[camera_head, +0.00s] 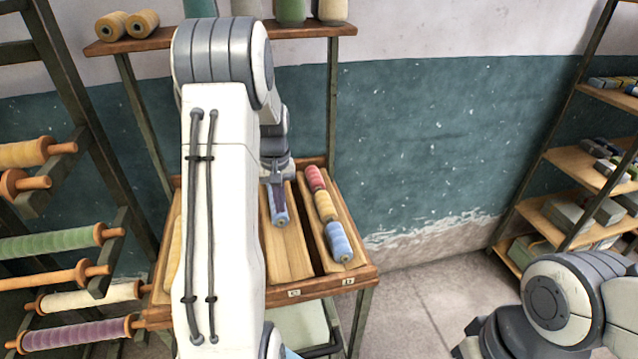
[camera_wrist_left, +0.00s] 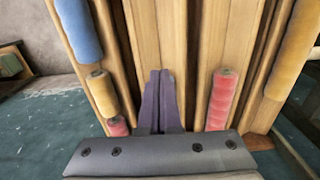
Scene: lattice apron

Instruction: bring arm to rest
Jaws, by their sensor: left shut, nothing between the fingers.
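My left gripper (camera_head: 279,196) hangs over the middle channel of the slanted wooden rack (camera_head: 318,289), partly behind my own left arm. In the left wrist view its two dark fingers (camera_wrist_left: 159,80) are together, with nothing between them.
The rack's right channel holds a red spool (camera_head: 314,178), a yellow spool (camera_head: 325,206) and a blue spool (camera_head: 339,242). Another red spool (camera_wrist_left: 221,98) lies right of the fingers in the wrist view. Shelves (camera_head: 590,176) stand at right; the floor (camera_head: 430,300) between is clear.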

